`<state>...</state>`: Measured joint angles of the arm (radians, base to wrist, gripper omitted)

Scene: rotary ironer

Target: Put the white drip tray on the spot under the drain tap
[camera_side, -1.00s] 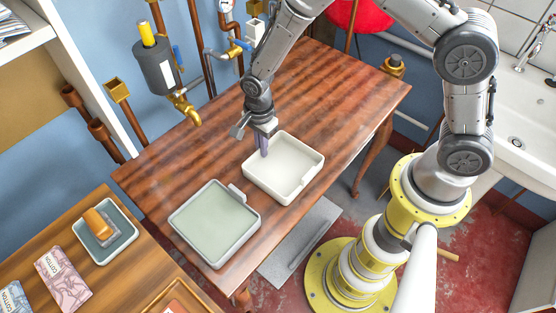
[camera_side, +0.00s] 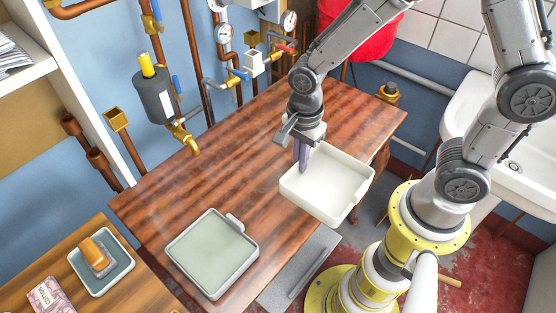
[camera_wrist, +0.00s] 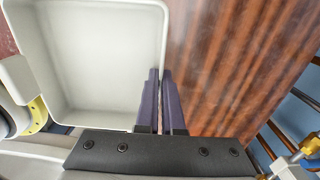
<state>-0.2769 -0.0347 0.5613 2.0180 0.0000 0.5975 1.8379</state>
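The white drip tray (camera_side: 330,187) is an empty, open, square tray with a small tab on one side. My gripper (camera_side: 303,165) is shut on its left wall in the side view. In the wrist view, the two dark fingers (camera_wrist: 161,100) straddle the wall of the white tray (camera_wrist: 95,55). The tray looks raised, level or slightly tilted, over the table's front right edge. The brass drain tap (camera_side: 184,138) sticks out below a grey cylinder at the wall. The table top under it is bare.
A grey tray with a pale green inside (camera_side: 212,252) lies on the wooden table (camera_side: 215,175) at the front. Pipes and gauges (camera_side: 225,35) line the back wall. A side table (camera_side: 125,285) holds a small dish (camera_side: 120,279). The table's middle is clear.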

